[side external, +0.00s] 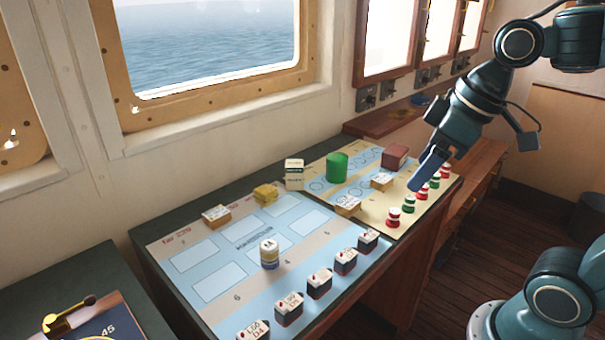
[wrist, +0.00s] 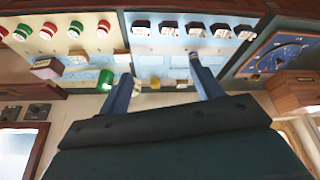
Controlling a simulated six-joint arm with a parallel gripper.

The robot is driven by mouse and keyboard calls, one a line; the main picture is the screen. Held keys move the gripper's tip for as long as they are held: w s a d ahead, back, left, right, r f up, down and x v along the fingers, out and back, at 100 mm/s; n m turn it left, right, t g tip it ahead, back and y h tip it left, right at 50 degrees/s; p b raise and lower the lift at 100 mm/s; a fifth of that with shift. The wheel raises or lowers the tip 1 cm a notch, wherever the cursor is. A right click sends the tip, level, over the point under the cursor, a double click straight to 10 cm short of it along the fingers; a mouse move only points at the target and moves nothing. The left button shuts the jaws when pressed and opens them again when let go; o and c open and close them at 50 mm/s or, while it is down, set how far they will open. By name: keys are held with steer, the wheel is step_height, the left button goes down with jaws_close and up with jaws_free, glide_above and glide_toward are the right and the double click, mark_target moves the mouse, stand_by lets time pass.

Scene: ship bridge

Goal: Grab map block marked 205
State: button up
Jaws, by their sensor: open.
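Several small tan blocks with white labelled tops lie on the charts in the side external view. One (side external: 216,215) is at the far left edge of the blue chart. Two others, a nearer one (side external: 348,206) and a farther one (side external: 381,181), are on the right chart. I cannot read 205 on any of them. My gripper (side external: 424,178) is above the right chart's right side, near the row of red and green pieces, open and apart from the blocks. In the wrist view its two blue fingers (wrist: 160,68) are spread with nothing held between them.
A green cylinder (side external: 337,167), a dark red block (side external: 395,157), a yellow stack (side external: 265,193) and a white block (side external: 294,174) stand towards the back. The wall and window are behind.

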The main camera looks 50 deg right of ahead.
steer(key=w+d+f+n+g+y, duration=0.1)
steer(key=w+d+f+n+g, duration=0.1)
steer(key=w+d+n, duration=0.55)
steer(key=w+d+f+n+g+y, duration=0.2)
steer(key=w+n, duration=0.2)
steer(key=w, duration=0.7)
steer(key=w+d+f+n, duration=0.3)
steer(key=d+f+n, duration=0.1)
steer(key=d+f, duration=0.2)
steer(key=shift+w+d+g+y, duration=0.15)
steer(key=shift+d+g+y, duration=0.25)
steer(key=shift+d, duration=0.3)
steer(key=shift+f, duration=0.2)
glide_above(349, 201)
steer(key=d, duration=0.2)
steer(key=shift+w+d+f, duration=0.1)
steer(key=shift+d+f, duration=0.05)
steer(key=shift+f, duration=3.7)
steer(key=shift+f, duration=0.1)
steer(key=shift+x, duration=2.5)
steer(key=shift+c, duration=0.4)
